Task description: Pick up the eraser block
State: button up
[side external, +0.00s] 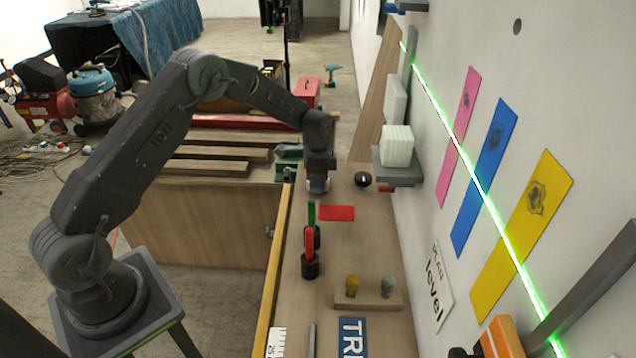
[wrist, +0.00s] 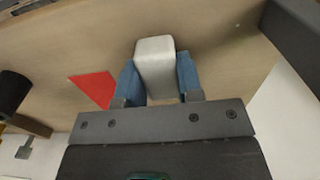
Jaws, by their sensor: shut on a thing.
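The eraser block is a whitish block (wrist: 155,58) in the wrist view, between the two blue fingers of my gripper (wrist: 158,82). Both fingers press on its sides, and its far end sticks out past them. In the side external view my gripper (side external: 318,186) points down at the far part of the wooden bench top, and only a little of the pale block shows there. I cannot tell whether the block touches the bench.
A red sheet (side external: 337,213) lies just in front of my gripper, with green and red-handled tools (side external: 309,245) nearer. A round black thing (side external: 363,179) sits to the right. A grey wall shelf (side external: 399,175) holds white blocks.

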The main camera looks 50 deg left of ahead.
notch_tip(320, 180, up, 4)
jog(key=shift+f, duration=0.2)
jog(key=s+a+r, duration=0.7)
jog(key=a, duration=0.2)
jog(key=shift+a, duration=0.15)
